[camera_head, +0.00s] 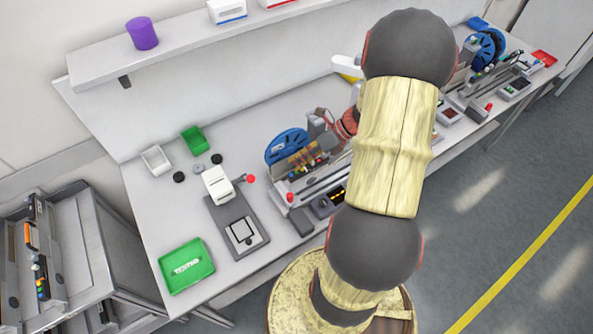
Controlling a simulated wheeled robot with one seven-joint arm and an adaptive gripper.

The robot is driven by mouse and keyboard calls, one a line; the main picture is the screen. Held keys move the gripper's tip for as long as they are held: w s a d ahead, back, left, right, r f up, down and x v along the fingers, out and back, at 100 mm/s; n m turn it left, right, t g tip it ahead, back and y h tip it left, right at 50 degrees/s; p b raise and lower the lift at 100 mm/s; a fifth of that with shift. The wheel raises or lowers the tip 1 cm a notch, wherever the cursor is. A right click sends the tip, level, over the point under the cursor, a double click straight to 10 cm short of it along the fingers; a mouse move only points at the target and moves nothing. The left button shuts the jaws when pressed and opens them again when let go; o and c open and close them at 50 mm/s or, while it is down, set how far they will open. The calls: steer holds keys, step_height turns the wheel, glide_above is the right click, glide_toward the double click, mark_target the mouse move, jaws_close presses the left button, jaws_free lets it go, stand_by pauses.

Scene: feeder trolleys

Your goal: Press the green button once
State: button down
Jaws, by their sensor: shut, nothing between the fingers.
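In the head view my arm (395,150) stands large in front of the table and covers part of the work area. I cannot make out my gripper; it seems hidden behind the arm. A grey and red-brown shape (345,125) shows at the arm's left edge, and I cannot tell what it is. I cannot pick out a green button for certain. Left of the arm, a feeder station with a blue reel (287,146) carries small coloured parts (308,166), too small to tell apart. A small control box (325,205) sits at its front.
The white table (150,215) also holds a green tray (187,266), a green bin (194,140), a white bin (156,160) and a grey device (238,235). A purple cup (142,33) stands on the shelf. A second blue reel (487,47) is at far right. A trolley stands at left.

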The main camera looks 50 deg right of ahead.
steer(key=shift+f, duration=0.3)
steer(key=shift+r, duration=0.15)
stand_by(0.4)
steer(key=shift+r+p, duration=0.6)
steer(key=shift+p, duration=0.35)
step_height(320, 180, up, 5)
steer(key=p, duration=0.5)
stand_by(0.5)
